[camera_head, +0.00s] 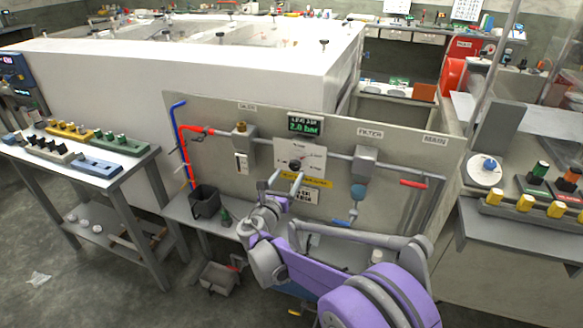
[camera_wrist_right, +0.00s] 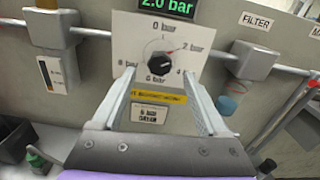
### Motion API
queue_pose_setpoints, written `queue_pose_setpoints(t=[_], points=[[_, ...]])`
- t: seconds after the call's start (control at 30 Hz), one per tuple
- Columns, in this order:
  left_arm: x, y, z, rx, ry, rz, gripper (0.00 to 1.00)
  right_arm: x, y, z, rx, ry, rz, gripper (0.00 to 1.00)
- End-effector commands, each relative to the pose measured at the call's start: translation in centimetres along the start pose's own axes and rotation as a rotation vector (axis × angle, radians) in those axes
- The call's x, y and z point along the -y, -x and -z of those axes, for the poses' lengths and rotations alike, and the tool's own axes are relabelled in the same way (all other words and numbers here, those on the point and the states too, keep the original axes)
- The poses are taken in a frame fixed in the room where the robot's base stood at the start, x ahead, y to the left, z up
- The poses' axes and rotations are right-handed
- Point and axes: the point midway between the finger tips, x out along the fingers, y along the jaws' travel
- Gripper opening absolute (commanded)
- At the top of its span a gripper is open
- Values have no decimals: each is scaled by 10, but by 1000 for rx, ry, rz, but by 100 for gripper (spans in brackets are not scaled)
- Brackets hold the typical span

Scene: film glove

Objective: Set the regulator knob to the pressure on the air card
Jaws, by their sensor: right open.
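The regulator knob (camera_head: 295,165) is a small black knob on a white dial plate on the grey panel. In the right wrist view the knob (camera_wrist_right: 157,69) sits in the middle of the dial, its mark seeming to point up right towards "2 bar". The green display (camera_head: 305,127) above reads 2.0 bar. A small white card (camera_wrist_right: 151,114) below the yellow label may be the air card; its print is too small to read surely. My right gripper (camera_head: 287,177) is open in front of the dial, fingers either side of the knob; contact cannot be told. My left gripper is not in view.
A grey pipe (camera_head: 338,156) crosses the panel, with a filter (camera_head: 364,160) right of the dial and a valve block (camera_head: 243,143) left. A red handle (camera_head: 413,184) is further right. A black bin (camera_head: 204,201) stands on the shelf below.

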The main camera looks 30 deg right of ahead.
Motion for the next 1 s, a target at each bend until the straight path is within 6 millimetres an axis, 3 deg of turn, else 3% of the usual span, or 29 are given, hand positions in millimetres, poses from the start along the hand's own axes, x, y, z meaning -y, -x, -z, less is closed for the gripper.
queue_pose_setpoints(t=[0.1,0.3,0.7,0.77,1.0], points=[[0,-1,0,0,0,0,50,1,-24,0,0,0,3,76],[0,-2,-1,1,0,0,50,1,-51,0,0,0,1,76],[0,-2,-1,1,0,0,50,0,-60,0,-1,-1,0,76],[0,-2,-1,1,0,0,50,0,-60,0,-1,-2,0,69],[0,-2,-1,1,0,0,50,0,-59,0,-1,-2,0,26]])
